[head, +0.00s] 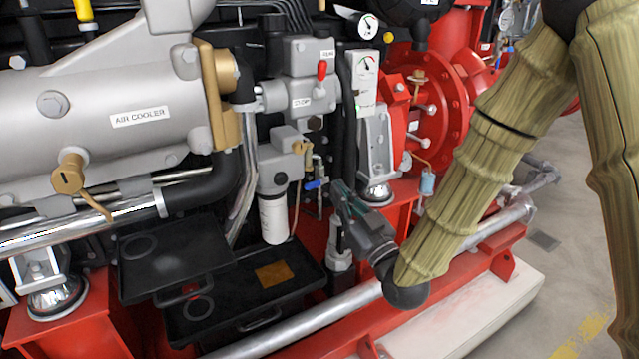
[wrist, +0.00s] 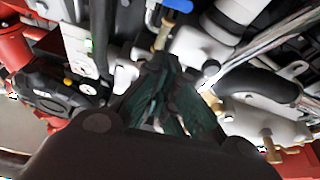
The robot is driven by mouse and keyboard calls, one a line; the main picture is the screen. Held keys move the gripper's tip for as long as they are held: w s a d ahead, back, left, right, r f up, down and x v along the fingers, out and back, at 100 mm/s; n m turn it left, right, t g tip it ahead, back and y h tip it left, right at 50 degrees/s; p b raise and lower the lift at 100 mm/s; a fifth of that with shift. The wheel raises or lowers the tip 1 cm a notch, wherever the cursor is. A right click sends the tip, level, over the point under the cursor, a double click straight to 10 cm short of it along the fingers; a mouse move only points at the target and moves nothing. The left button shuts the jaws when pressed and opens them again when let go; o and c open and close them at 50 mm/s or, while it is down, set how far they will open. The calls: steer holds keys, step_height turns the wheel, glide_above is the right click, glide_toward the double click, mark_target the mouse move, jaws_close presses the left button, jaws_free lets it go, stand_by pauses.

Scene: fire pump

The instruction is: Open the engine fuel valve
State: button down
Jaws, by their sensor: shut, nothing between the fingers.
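A small valve with a blue handle (head: 315,184) sits on a thin pipe beside the white filter canister (head: 273,219). Its blue handle also shows at the top of the wrist view (wrist: 178,5). A red lever (head: 322,70) stands higher up on a grey labelled housing. I cannot read a label that names the fuel valve. My gripper (head: 338,188) is shut and empty, just right of the blue handle in the head view, with a small gap seeming to lie between them. In the wrist view its fingertips (wrist: 162,62) point toward the thin pipe, below the blue handle.
Black trays (head: 250,300) lie below left of my gripper. A silver pipe (head: 300,328) and red frame run along the front. A grey cylinder marked AIR COOLER (head: 95,95) fills the left. Gauges (head: 367,64) and a red flange (head: 435,95) stand right. Clear floor (head: 570,270) lies right.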

mark_target(311, 168)
steer(key=b+x, duration=0.1)
steer(key=x, duration=0.8)
steer(key=shift+w+b, duration=0.1)
steer(key=shift+b, duration=0.3)
steer(key=shift+w+a+f+b, duration=0.1)
steer(key=shift+w+f+b, duration=0.15)
steer(key=shift+f, duration=0.35)
steer(key=shift+w+a+f+b, duration=0.15)
steer(key=shift+f+b, duration=0.2)
steer(key=shift+f, duration=0.3)
steer(key=shift+d+f, duration=0.15)
steer(key=shift+f, duration=0.4)
steer(key=shift+s+a+f+n+g+y, duration=0.15)
steer(key=shift+f+n+y, duration=0.1)
steer(key=shift+n, duration=0.3)
steer(key=shift+a+f+n+g+y, duration=0.15)
steer(key=shift+f+n+y, duration=0.15)
steer(key=shift+n, duration=0.25)
